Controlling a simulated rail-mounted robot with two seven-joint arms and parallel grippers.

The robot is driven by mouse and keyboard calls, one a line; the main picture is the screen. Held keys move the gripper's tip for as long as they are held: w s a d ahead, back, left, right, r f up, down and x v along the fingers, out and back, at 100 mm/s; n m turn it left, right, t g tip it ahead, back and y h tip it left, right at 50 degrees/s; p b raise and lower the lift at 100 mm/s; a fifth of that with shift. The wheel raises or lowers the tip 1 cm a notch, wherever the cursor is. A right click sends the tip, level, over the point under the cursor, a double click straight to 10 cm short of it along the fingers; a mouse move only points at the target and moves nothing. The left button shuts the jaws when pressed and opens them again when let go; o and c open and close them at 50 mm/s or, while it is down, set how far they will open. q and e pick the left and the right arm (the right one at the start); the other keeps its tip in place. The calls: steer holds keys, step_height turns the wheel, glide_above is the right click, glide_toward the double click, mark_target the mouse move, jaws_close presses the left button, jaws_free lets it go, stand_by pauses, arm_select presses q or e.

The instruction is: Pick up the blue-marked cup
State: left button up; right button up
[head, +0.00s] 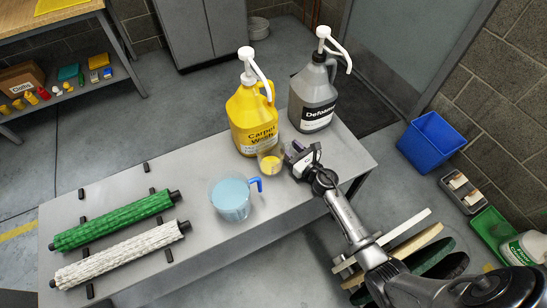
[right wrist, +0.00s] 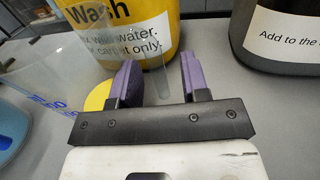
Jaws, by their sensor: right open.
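A small clear cup (head: 270,164) with something yellow in its bottom stands on the grey bench, in front of the yellow jug. In the right wrist view the clear cup (right wrist: 52,102) shows blue marks on its wall. My right gripper (head: 291,155) is open, right beside the cup's right side. In the right wrist view a clear edge shows between the purple fingers (right wrist: 157,82). I cannot tell whether the left finger is inside the cup or in front of it, or whether either finger touches it. My left gripper is not in view.
A clear pitcher (head: 231,200) of blue liquid with a blue handle stands left of the cup. The yellow Carpet Wash jug (head: 249,118) is close behind, the grey Defoamer jug (head: 312,97) behind right. Green (head: 112,220) and white (head: 120,255) rollers lie on the bench's left.

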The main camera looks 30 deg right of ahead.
steer(key=c, duration=0.6)
jaws_close()
steer(key=shift+r, duration=0.2)
